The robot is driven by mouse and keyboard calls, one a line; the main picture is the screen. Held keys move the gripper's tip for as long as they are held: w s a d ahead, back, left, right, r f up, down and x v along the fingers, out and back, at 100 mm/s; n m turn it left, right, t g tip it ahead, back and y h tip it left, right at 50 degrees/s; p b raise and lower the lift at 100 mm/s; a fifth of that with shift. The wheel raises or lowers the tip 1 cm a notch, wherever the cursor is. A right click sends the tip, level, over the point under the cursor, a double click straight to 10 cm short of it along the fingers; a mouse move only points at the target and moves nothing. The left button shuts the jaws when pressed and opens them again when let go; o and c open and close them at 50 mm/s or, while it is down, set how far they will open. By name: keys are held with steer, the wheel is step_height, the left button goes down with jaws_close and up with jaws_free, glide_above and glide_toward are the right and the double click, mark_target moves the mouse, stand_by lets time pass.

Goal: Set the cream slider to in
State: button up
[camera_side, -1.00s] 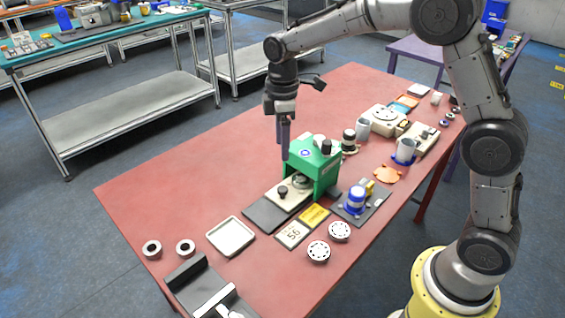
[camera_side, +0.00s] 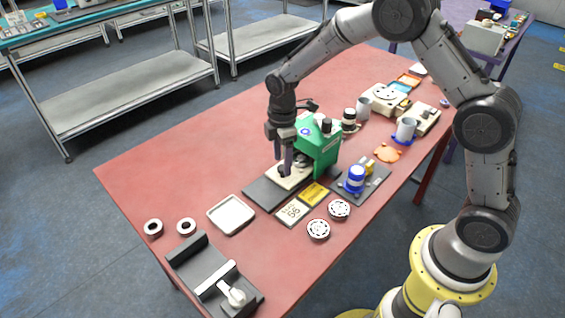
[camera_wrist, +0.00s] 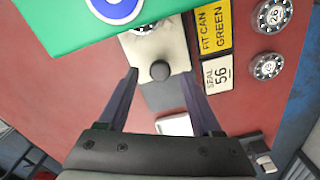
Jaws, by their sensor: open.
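The cream slider (camera_side: 293,183) is a flat plate with a dark round knob, lying on a dark grey base plate (camera_side: 262,195) in front of the green machine (camera_side: 318,146). It also shows in the wrist view (camera_wrist: 172,48), its far end running toward the green machine with a round metal part there. My gripper (camera_side: 283,172) points down over the slider. In the wrist view, my open fingers (camera_wrist: 160,73) stand to either side of the dark knob (camera_wrist: 160,71), with gaps visible on both sides. I cannot tell exactly how low the fingertips are.
A yellow label (camera_side: 314,194) and a white "56" card (camera_side: 294,212) lie beside the base plate. A blue-and-white part (camera_side: 355,179) stands on a dark mat. Two round discs lie nearby. A white tray (camera_side: 231,214) and a grey fixture (camera_side: 213,277) are at the front left.

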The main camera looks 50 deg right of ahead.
steer(key=shift+f, duration=0.8)
steer(key=shift+c, duration=0.3)
jaws_close()
stand_by(0.7)
